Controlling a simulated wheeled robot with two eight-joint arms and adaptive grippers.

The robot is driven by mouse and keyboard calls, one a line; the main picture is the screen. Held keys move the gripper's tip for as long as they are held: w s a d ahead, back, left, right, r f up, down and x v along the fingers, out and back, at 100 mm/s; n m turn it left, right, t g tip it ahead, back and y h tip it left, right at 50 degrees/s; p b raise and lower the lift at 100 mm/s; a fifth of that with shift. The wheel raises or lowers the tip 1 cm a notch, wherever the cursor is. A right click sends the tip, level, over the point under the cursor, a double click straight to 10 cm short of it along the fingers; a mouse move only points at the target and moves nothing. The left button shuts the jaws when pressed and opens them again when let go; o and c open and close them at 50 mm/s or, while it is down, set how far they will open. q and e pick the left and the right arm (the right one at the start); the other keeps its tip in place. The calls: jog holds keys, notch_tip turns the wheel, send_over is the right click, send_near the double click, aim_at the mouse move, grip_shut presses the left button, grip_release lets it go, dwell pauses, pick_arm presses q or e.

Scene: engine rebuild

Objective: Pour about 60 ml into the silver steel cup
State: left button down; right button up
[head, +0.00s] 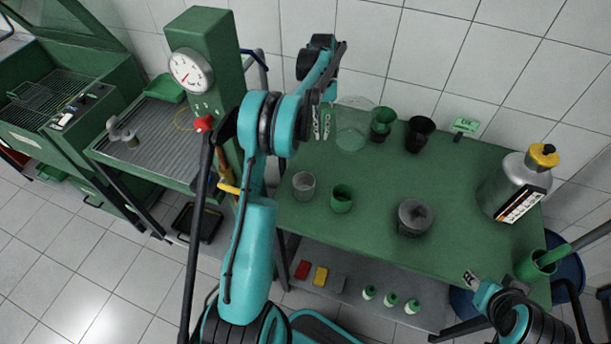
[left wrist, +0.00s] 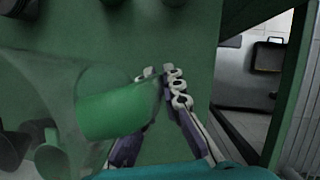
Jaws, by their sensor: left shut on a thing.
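The silver steel cup (head: 304,186) stands upright on the green table, near its left front edge, and looks empty. My left gripper (head: 322,122) points down at the back left of the table and is shut on a clear jug (head: 352,128). The jug is just right of the fingers and looks about upright; whether its base touches the table is unclear. In the left wrist view the fingers (left wrist: 158,78) meet at a bright green part (left wrist: 115,108) beside the clear wall. My right gripper (head: 470,278) is at the front right; its opening is too small to judge.
A green cup (head: 342,199) stands right of the steel cup. Another green cup (head: 383,121) and a black cup (head: 420,134) stand at the back. A dark grey round object (head: 413,218) is mid-table. A large bottle (head: 510,185) with a yellow cap stands at the right.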

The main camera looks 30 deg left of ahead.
pick_arm(q)
jog(key=w+a+f+m+y, duration=0.2)
jog(key=a+f+m+y, duration=0.1)
jog(key=a+m, duration=0.3)
jog(key=w+a+f+m+y, duration=0.3)
jog(key=a+m, duration=0.3)
jog(key=m, duration=0.5)
jog(key=shift+t+p, duration=0.35)
jog(key=shift+t, duration=0.05)
jog(key=shift+w+d+r, duration=0.1)
jog(key=shift+d, duration=0.05)
jog(key=s+d+r+n+t+y, duration=0.1)
jog(key=s+d+r+t+y, duration=0.1)
jog(key=r, duration=0.4)
jog(key=s+d+r+n+t+y, duration=0.1)
jog(key=s+d+r+t+y, duration=0.2)
jog(key=s+r+t+y, duration=0.2)
jog(key=shift+r+n+t+y, duration=0.4)
jog(key=shift+r+t+y, duration=0.4)
jog(key=shift+r+t, duration=0.45)
